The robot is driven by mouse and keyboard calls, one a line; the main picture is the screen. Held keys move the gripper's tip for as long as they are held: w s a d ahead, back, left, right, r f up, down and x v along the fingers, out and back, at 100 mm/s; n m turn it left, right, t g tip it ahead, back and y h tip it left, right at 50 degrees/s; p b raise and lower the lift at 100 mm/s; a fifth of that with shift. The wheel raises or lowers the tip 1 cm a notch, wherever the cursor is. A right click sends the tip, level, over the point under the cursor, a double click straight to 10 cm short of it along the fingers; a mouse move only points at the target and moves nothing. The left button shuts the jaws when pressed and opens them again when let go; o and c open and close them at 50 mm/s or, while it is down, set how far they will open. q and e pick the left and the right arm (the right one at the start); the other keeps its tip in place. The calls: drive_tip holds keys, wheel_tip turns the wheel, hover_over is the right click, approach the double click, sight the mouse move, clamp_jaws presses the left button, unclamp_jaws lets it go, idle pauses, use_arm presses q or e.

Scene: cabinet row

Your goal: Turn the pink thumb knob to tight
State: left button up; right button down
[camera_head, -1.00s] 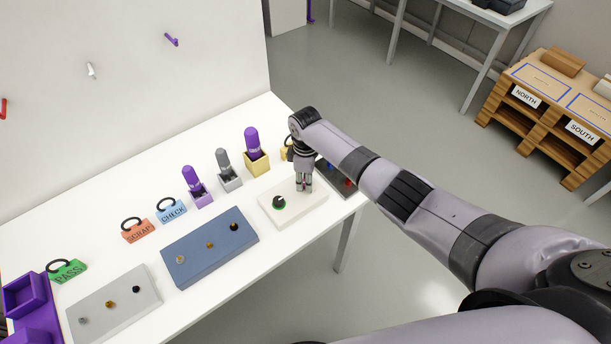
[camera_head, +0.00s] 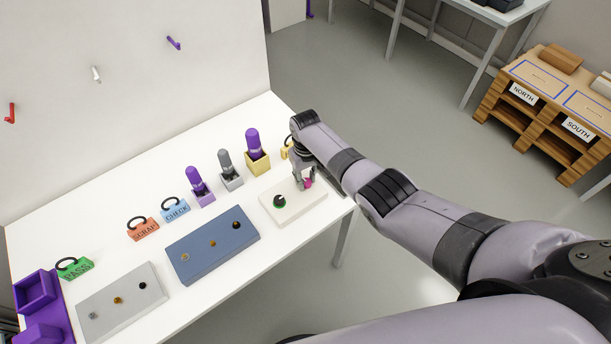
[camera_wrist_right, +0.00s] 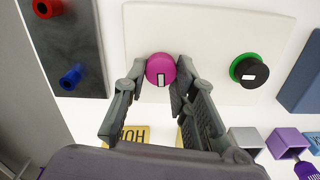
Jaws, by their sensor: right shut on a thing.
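The pink thumb knob (camera_head: 308,183) is on the right part of a white panel (camera_head: 299,207) on the table. In the right wrist view the round knob (camera_wrist_right: 160,69) faces me, with a white mark on its lower part. My right gripper (camera_head: 303,183) is at the knob. Its two fingers are on either side of the knob and shut on it; the right wrist view shows this grip (camera_wrist_right: 160,74). I see no label for tight. My left gripper is not in view.
A black knob with a green ring (camera_head: 279,202) is on the same panel. A dark panel (camera_wrist_right: 70,45) with red and blue knobs lies beside it. A yellow holder (camera_head: 257,164), grey holder (camera_head: 232,181) and blue panel (camera_head: 212,246) stand nearby.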

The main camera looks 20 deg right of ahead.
drive_tip(key=m, duration=0.4)
drive_tip(key=shift+w+r+m+p, duration=0.1)
drive_tip(key=shift+r+m+p, duration=0.1)
drive_tip(key=shift+m+p, duration=0.15)
drive_tip(key=m, duration=0.4)
drive_tip(key=shift+d+m+p, duration=0.1)
drive_tip(key=shift+m+p, duration=0.15)
drive_tip(key=shift+p, duration=0.1)
drive_tip(key=m, duration=0.4)
drive_tip(key=shift+m, duration=0.3)
drive_tip(key=m, duration=0.4)
drive_tip(key=shift+d+m+p, duration=0.1)
drive_tip(key=shift+m+p, duration=0.2)
drive_tip(key=shift+m, duration=0.1)
drive_tip(key=c, duration=1.7)
unclamp_jaws()
drive_tip(key=o, duration=0.4)
drive_tip(key=shift+s+f, duration=0.1)
drive_tip(key=shift+s, duration=0.1)
